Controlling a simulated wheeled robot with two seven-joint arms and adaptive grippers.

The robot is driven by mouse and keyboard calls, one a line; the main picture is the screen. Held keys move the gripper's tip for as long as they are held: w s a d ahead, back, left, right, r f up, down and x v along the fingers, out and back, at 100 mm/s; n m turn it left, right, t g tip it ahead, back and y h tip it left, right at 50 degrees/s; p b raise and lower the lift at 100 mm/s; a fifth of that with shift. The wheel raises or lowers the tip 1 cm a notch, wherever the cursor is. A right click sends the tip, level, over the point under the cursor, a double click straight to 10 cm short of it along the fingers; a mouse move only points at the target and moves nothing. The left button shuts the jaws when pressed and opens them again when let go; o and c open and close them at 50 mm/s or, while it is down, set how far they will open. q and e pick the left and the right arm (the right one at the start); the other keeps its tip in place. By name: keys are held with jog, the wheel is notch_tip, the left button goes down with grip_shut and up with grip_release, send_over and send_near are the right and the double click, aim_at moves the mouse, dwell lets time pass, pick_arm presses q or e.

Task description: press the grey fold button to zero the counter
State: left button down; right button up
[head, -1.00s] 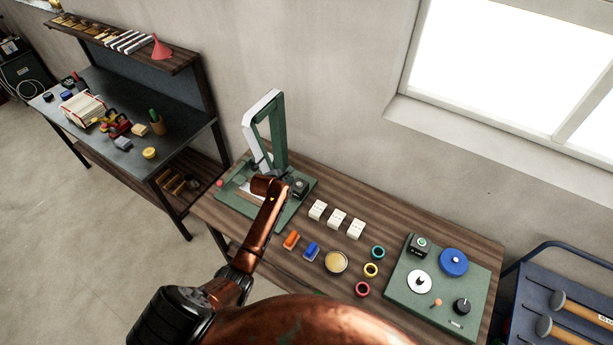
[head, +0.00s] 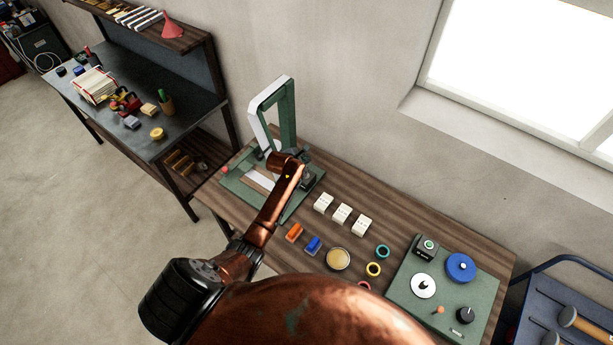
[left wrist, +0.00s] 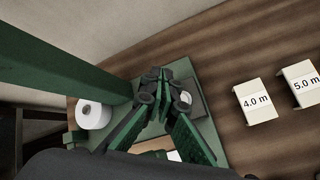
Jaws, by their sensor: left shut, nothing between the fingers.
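A small black box (head: 309,182) with a pale grey round button stands on the green base plate (head: 233,184) of the folding stand. In the left wrist view, the grey button (left wrist: 186,98) shows on its dark box, just right of the fingers. My left gripper (left wrist: 158,76) is shut and empty, its dark fingertips over or beside the box's left side; I cannot tell whether they touch it. In the head view, my copper left arm covers part of the plate, and its gripper is mostly hidden. No counter reading is legible. My right gripper is out of view.
A green and white upright frame (head: 288,112) rises behind the box. Three white blocks (head: 342,213) stand to its right, near orange and blue pieces and coloured rings. A second green panel (head: 483,292) carries another button box (head: 427,247). A side bench (head: 178,136) stands at left.

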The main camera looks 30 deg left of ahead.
pick_arm(q)
notch_tip(320, 180, down, 6)
jog(key=b, duration=0.6)
jog(key=shift+s, duration=0.15)
jog(key=shift+f+b, duration=0.4)
jog(key=shift+f, duration=0.45)
jog(key=shift+f, duration=0.4)
jog(key=shift+f, duration=0.55)
dwell(0.8)
dwell(0.4)
jog(key=shift+r+p, duration=0.9)
jog(key=shift+p, duration=0.2)
jog(key=shift+r, duration=0.1)
